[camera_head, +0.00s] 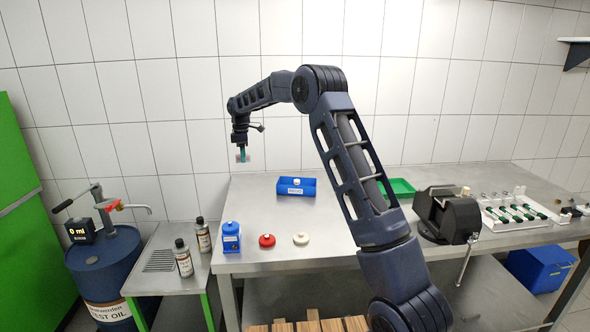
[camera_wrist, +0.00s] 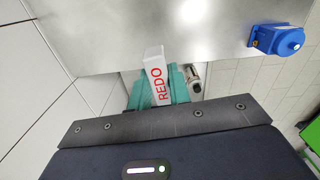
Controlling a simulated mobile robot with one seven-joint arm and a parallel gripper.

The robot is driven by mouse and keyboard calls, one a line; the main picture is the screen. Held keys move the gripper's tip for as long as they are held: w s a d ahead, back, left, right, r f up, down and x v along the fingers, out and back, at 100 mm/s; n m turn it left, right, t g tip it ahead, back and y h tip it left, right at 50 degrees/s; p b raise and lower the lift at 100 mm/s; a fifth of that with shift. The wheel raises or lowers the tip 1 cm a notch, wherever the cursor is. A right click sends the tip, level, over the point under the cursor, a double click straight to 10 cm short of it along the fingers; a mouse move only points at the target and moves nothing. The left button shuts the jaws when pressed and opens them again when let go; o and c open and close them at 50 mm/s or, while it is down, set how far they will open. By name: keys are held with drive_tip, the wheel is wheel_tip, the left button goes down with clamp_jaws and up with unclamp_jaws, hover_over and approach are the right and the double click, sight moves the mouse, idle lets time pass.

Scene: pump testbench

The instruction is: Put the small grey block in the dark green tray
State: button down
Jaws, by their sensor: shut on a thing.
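A small pale grey block (camera_wrist: 155,72) with red lettering "REDO" sits between the teal fingers of my gripper (camera_wrist: 160,92) in the wrist view. My gripper (camera_head: 242,155) is shut on it and holds it in the air, left of the blue bin, in the head view. A green tray (camera_head: 404,187) lies on the steel table, right of the blue bin. My arm hides its left part, and I see nothing in the visible part.
The blue bin (camera_head: 297,193) has a white label and a small pale thing inside. A blue container (camera_head: 231,241), also in the wrist view (camera_wrist: 276,40), a red disc (camera_head: 267,240) and a cream disc (camera_head: 301,239) stand near the front edge. A dark vise (camera_head: 447,213) stands right of the tray.

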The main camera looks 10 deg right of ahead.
sight(392, 185)
drive_tip(key=w+d+m, duration=0.2)
drive_tip(key=w+d, duration=0.1)
drive_tip(key=d, duration=0.9)
drive_tip(key=w+d+m, duration=0.2)
drive_tip(key=w+d, duration=0.1)
drive_tip(key=d, duration=0.9)
drive_tip(key=w+d+m, duration=0.1)
drive_tip(key=w+d, duration=0.2)
drive_tip(key=d, duration=0.9)
drive_tip(key=s+d+m, duration=0.3)
drive_tip(key=s+d, duration=0.1)
drive_tip(key=d, duration=1.3)
drive_tip(key=s+d+m, duration=0.2)
drive_tip(key=s+d, duration=0.1)
drive_tip(key=d, duration=1.4)
wheel_tip(392, 185, down, 19)
drive_tip(key=shift+f, duration=0.15)
drive_tip(key=c, duration=1.3)
unclamp_jaws()
drive_tip(key=shift+f, duration=0.1)
drive_tip(key=shift+c, duration=0.2)
drive_tip(key=shift+o, duration=0.2)
